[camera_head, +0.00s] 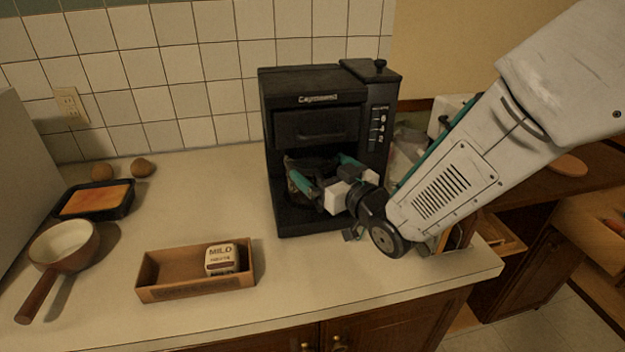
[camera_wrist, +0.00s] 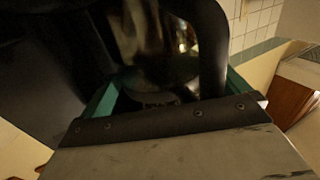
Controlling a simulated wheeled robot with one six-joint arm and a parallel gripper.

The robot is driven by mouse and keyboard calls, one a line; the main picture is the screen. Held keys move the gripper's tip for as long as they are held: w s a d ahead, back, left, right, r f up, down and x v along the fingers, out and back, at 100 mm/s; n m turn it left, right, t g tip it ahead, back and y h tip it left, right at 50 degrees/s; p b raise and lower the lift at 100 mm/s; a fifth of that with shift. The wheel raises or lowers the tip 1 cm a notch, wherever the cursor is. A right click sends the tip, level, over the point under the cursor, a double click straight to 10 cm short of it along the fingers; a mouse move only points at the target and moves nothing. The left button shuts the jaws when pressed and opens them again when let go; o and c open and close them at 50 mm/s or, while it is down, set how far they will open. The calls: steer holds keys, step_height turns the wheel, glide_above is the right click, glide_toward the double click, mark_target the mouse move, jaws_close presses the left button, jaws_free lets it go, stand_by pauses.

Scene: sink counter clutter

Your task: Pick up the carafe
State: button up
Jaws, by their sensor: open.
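The carafe (camera_head: 298,166) is dark glass and sits inside the black coffee maker (camera_head: 310,98), largely hidden by my gripper and the machine. My gripper (camera_head: 317,166) is open in the front bay of the coffee maker, with one teal finger on each side in front of the carafe. In the wrist view the shiny carafe (camera_wrist: 155,45) fills the space beyond my gripper (camera_wrist: 172,84). Its black handle (camera_wrist: 213,45) curves down between the fingers, nearer the right one. Whether a finger touches the handle, I cannot tell.
A wooden box (camera_head: 165,279) holding a carton (camera_head: 222,259) stands at the counter's front. A pan (camera_head: 62,245), a black tray with orange content (camera_head: 97,199) and two eggs (camera_head: 141,167) are at left. The tiled wall is behind.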

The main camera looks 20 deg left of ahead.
steer(key=shift+c, duration=0.3)
steer(key=c, duration=0.8)
steer(key=shift+r, duration=0.1)
steer(key=shift+c, duration=0.2)
